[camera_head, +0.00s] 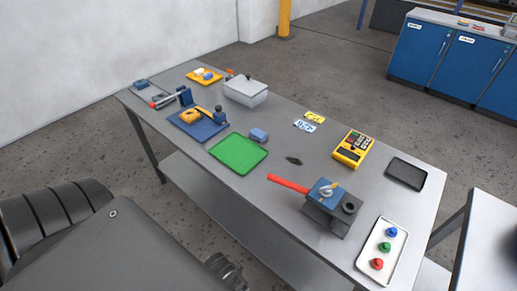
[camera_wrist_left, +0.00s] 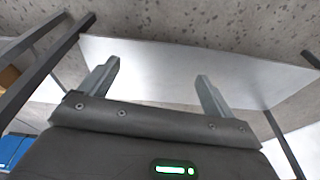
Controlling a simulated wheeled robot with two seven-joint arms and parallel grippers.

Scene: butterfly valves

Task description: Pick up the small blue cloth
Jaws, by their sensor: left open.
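A small, light blue, soft-looking block (camera_head: 258,135), most likely the folded blue cloth, lies on the grey metal workbench (camera_head: 285,143) just beyond the upper right edge of a green tray. My left gripper (camera_wrist_left: 155,85) shows only in the left wrist view. It is open, with nothing between its fingers. That view shows a pale flat surface (camera_wrist_left: 165,62) and speckled floor beyond the fingers, and no cloth. My right gripper is in neither view.
The green tray (camera_head: 238,153) lies beside the cloth. A blue mat (camera_head: 198,124) with parts and a grey lidded box (camera_head: 245,91) are further left and back. A red-handled valve assembly (camera_head: 328,205), yellow meter (camera_head: 353,148) and white tray (camera_head: 383,250) stand to the right.

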